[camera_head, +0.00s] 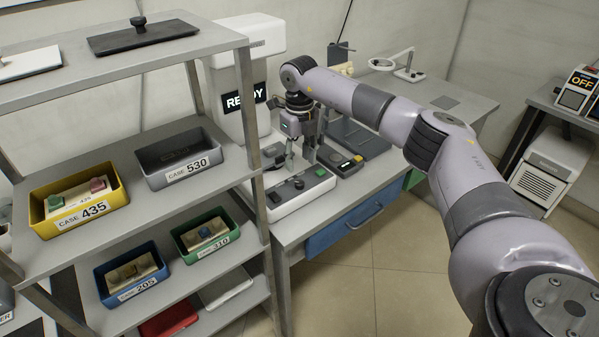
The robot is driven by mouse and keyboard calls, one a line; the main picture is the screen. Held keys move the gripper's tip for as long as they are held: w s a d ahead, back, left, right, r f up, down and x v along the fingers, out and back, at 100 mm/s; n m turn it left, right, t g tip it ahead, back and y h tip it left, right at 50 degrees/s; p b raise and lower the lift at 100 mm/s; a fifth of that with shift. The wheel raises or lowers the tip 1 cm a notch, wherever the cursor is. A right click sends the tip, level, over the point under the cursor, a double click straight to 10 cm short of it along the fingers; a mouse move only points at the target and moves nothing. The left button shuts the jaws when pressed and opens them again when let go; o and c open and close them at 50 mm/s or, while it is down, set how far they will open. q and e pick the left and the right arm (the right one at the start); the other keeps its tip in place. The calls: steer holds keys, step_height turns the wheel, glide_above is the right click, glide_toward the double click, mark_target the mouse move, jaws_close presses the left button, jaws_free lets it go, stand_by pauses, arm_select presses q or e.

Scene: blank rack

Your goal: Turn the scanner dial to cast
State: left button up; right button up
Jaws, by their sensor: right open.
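Dial markings are too small to read. My right gripper (299,163) points down just above and behind the panel, open and apparently empty. Whether it touches a knob cannot be told. My left gripper is out of view.
A grey shelf rack (130,211) at left holds yellow, grey, blue and green case bins. A dark device (349,164) sits right of the panel. A magnifier lamp (408,74) stands farther back on the bench. A machine marked "OFF" (580,84) is at far right.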

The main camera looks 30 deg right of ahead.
steer(key=shift+r, duration=2.4)
steer(key=shift+f, duration=0.1)
